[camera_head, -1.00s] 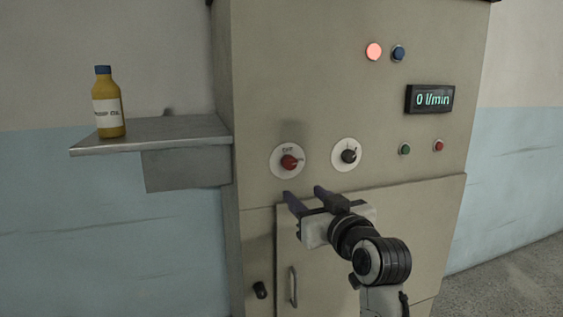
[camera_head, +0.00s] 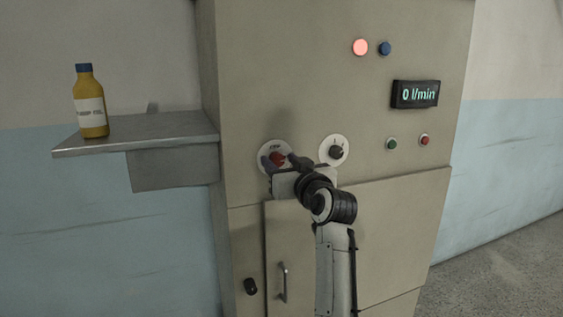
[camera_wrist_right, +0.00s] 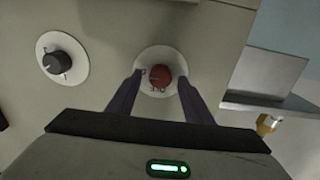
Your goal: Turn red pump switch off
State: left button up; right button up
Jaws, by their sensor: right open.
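The red pump switch (camera_head: 277,159) is a round red knob on a white disc on the front of the beige cabinet. It also shows in the right wrist view (camera_wrist_right: 159,77), between my fingers. My right gripper (camera_head: 279,163) is open, with one finger on each side of the red knob. I cannot tell whether the fingers touch it. In the right wrist view my right gripper (camera_wrist_right: 163,85) spans the lower part of the disc. The fingers partly hide the disc's markings. My left gripper is not in view.
A black knob (camera_head: 336,152) on a white disc is close to the right. A display (camera_head: 415,94) reads 0 l/min. A red lamp (camera_head: 360,47) glows beside a blue button (camera_head: 385,48). Green (camera_head: 392,144) and red (camera_head: 425,140) buttons sit right. A metal shelf (camera_head: 150,130) holds a yellow bottle (camera_head: 90,103).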

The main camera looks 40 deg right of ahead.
jog(key=c, duration=1.1)
jog(key=shift+o, duration=0.2)
jog(key=shift+n+p, duration=0.65)
jog(key=shift+n, duration=0.35)
jog(key=n+p, duration=0.1)
jog(key=n, duration=0.1)
jog(key=shift+n, duration=0.3)
jog(key=n, duration=0.6)
jog(key=shift+a+f, duration=0.15)
jog(key=n, duration=0.7)
jog(key=shift+f, duration=0.1)
